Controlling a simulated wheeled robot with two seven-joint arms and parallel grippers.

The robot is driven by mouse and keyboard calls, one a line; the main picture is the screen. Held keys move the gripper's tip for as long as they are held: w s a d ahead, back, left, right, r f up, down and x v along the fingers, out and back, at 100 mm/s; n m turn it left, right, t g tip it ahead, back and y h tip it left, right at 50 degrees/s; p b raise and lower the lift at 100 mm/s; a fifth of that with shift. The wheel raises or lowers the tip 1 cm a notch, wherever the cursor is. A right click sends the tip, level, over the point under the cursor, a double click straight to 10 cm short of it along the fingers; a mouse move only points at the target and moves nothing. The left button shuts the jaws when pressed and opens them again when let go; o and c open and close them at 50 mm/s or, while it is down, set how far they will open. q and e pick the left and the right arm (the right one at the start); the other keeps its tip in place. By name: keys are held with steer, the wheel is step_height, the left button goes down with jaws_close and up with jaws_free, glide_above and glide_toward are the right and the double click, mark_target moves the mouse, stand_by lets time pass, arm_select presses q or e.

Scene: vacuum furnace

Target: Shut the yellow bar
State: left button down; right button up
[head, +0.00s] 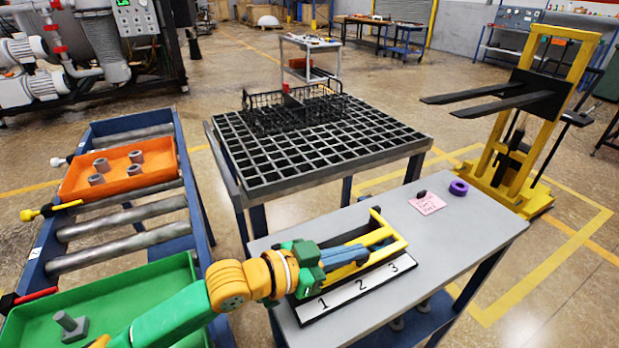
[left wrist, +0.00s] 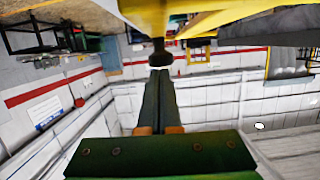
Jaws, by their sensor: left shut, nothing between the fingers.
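A yellow bar (head: 399,243) belongs to a yellow frame on the grey table, behind a white strip marked 1, 2, 3 (head: 355,288). One slanted yellow piece rises to a dark tip near the frame's back. My left gripper (head: 366,252) reaches in from the left, its fingers shut and empty, among the yellow parts. In the left wrist view the closed fingers (left wrist: 160,76) point at a dark knob (left wrist: 160,57) beneath a large yellow part (left wrist: 225,18). I cannot tell whether they touch. The gripper hides part of the frame. My right gripper is out of view.
A pink note (head: 427,203) and purple ring (head: 458,188) lie on the table's far right. A black grid table (head: 310,145) stands behind. Left, a blue roller table carries orange (head: 118,170) and green (head: 120,292) trays and a yellow-handled lever (head: 48,210). A yellow lifter (head: 510,170) stands right.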

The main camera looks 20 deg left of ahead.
mark_target(349, 270)
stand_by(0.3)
arm_select(q)
step_height(349, 270, up, 6)
steer(key=p, duration=0.6)
steer(key=f+p+v, duration=0.2)
steer(key=v, duration=0.7)
steer(key=shift+s+a, duration=0.3)
steer(key=shift+a, duration=0.05)
steer(key=shift+r, duration=0.15)
